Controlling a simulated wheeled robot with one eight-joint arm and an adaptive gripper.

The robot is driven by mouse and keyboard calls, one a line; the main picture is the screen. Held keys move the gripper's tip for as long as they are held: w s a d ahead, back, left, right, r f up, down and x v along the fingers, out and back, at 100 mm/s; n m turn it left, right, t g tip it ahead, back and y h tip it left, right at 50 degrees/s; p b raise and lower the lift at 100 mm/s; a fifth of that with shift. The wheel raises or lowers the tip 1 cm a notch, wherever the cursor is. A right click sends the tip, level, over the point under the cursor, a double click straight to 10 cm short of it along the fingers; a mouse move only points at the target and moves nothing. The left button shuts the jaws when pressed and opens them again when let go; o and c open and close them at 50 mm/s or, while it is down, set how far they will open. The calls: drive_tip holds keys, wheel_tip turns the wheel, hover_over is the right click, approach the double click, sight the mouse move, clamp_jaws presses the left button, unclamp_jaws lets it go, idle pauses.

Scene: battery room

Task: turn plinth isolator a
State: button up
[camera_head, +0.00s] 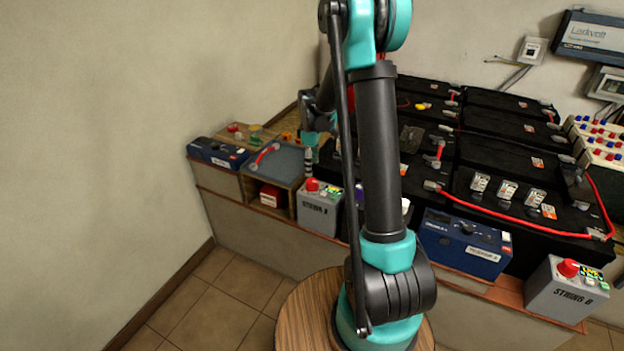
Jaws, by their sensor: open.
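A grey box lettered "STRING", its last letter too small to read surely (318,214), stands on the front ledge left of centre. It has a red knob (312,185) and a small green and yellow label on top. A similar grey box lettered "STRING B" (560,294) stands at the lower right with its own red knob (568,268). My gripper (309,166) is open and points down, just above or behind the left red knob. I see no contact with the knob. The fingertips are small, and my arm hides the area to their right.
A blue unit (462,246) stands between the two grey boxes, partly behind my arm. Black batteries (505,150) with red cables fill the right. A grey tray (282,163) and another blue box (217,153) are at left. The tiled floor (215,300) at lower left is clear.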

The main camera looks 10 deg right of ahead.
sight(312, 181)
wheel_tip(312, 181, down, 7)
drive_tip(key=shift+f, duration=0.1)
drive_tip(key=shift+c, duration=0.2)
drive_tip(key=c, duration=1.1)
